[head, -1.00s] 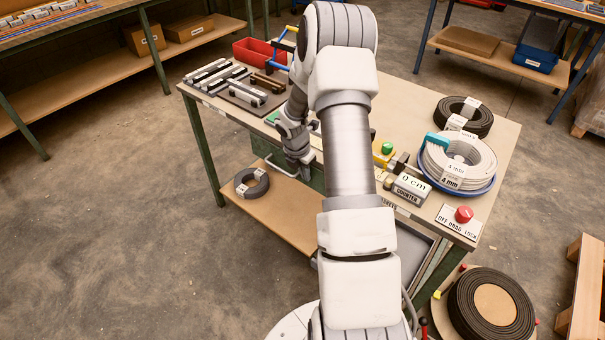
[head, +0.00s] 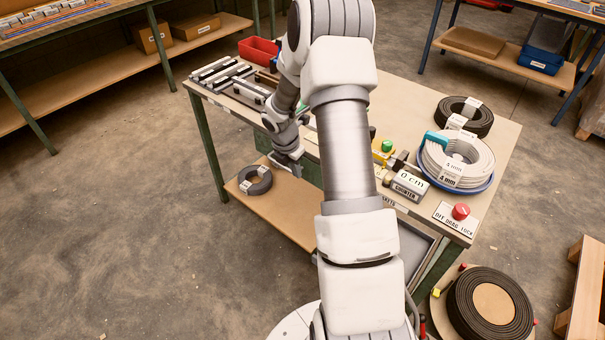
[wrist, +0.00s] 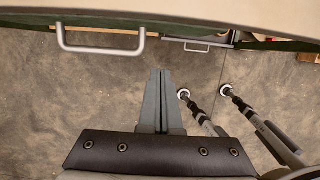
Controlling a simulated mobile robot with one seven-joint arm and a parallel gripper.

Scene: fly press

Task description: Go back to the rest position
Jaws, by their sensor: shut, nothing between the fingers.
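My gripper (head: 290,165) hangs at the front edge of the workbench (head: 405,230), above the bench's lower shelf, in the head view. In the wrist view my gripper (wrist: 161,75) shows its two grey fingers pressed together with nothing between them. They point toward the bench's front edge (wrist: 200,15) and a metal handle (wrist: 100,48), apart from both. My arm crosses the middle of the head view and hides part of the bench top.
The bench carries a red bin (head: 259,50), grey metal bars (head: 222,72), a counter box (head: 410,186), a white cable coil (head: 456,160) and a red button (head: 460,211). A black coil (head: 255,180) lies on the lower shelf. Floor at the left (head: 110,230) is clear.

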